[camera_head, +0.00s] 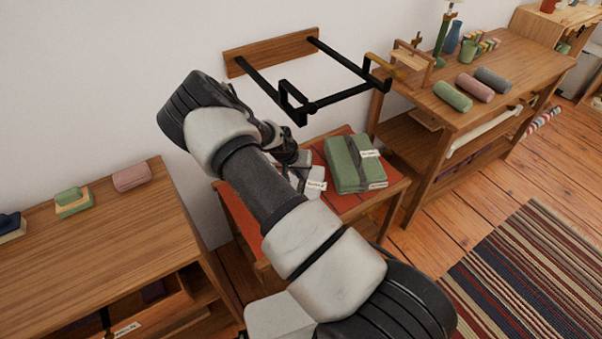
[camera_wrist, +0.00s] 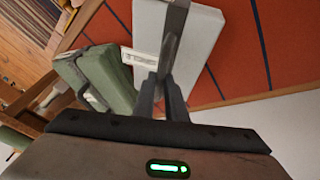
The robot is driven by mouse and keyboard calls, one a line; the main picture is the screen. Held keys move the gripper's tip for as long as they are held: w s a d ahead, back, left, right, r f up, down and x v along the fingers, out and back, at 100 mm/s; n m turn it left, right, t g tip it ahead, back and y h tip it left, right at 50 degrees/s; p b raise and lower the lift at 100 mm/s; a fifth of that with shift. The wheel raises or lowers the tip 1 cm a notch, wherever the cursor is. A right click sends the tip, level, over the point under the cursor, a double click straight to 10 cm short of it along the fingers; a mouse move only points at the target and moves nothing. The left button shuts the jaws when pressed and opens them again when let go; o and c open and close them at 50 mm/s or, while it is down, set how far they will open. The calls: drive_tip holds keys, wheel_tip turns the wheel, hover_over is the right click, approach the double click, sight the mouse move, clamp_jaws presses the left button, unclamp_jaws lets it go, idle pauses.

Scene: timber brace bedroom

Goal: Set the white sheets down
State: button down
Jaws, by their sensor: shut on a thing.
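The white sheets (camera_wrist: 201,50) are a pale folded bundle with a white tag, gripped between my fingers in the wrist view. My gripper (camera_wrist: 172,58) is shut on them. In the head view, my arm hides most of the bundle; a pale part of the white sheets (camera_head: 312,176) shows by my gripper (camera_head: 297,166), over the red-topped table (camera_head: 352,203). A green folded bundle (camera_head: 350,164) with a strap and tags lies on that table, just right of the sheets; it also shows in the wrist view (camera_wrist: 108,80). I cannot tell whether the sheets touch the red top.
A black rail frame (camera_head: 335,98) on a wooden wall board juts out above the red-topped table. A wooden shelf unit (camera_head: 110,215) stands at the left, and a wooden bench (camera_head: 500,80) with several rolls at the right. A striped rug (camera_head: 530,265) lies on the floor.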

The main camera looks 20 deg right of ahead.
drive_tip(key=c, duration=1.8)
unclamp_jaws()
drive_tip(key=shift+a+r, duration=0.15)
drive_tip(key=shift+r, duration=0.3)
drive_tip(key=p+v, duration=0.2)
drive_tip(key=v, duration=0.9)
drive_tip(key=shift+s+a+r, duration=0.1)
drive_tip(key=shift+s, duration=0.05)
